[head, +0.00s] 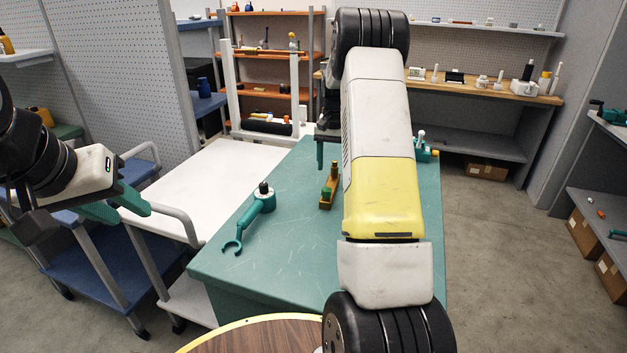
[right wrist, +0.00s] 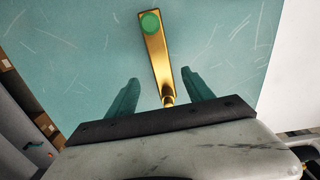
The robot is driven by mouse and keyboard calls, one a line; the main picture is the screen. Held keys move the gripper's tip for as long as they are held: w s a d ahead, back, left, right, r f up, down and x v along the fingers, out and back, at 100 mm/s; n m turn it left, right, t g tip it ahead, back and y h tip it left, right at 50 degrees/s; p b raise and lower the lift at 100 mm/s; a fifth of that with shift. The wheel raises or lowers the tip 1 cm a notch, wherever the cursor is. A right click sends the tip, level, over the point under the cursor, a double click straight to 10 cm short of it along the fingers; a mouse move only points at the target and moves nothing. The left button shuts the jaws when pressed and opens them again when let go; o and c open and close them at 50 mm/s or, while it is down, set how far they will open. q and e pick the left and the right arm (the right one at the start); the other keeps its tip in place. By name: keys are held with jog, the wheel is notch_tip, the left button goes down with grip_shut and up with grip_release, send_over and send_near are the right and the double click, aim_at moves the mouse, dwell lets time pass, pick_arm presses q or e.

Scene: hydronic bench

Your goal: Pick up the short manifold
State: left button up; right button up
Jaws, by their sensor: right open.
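A short brass manifold (head: 326,201) with a green cap lies on the green-topped bench. In the right wrist view the brass manifold (right wrist: 157,62) runs lengthwise, with its green cap at the far end and its near end between my fingers. My right gripper (right wrist: 150,92) is open over it, with one teal finger on each side and a gap to the brass. In the head view the right gripper (head: 321,152) is partly hidden behind my arm. My left gripper (head: 118,204) hangs at the left, away from the bench; its opening is unclear.
A teal tool with a hooked end (head: 255,212) lies on the bench left of the manifold. A teal fitting with white and orange parts (head: 425,152) sits at the bench's right side, partly behind my arm. A white-topped cart (head: 185,180) stands at the left.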

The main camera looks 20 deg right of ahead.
aim_at(331, 185)
jog(key=f, duration=0.7)
jog(key=shift+s+a+f, duration=0.1)
jog(key=shift+a+f, duration=0.05)
jog(key=shift+a, duration=0.1)
jog(key=shift+c, duration=0.2)
grip_shut()
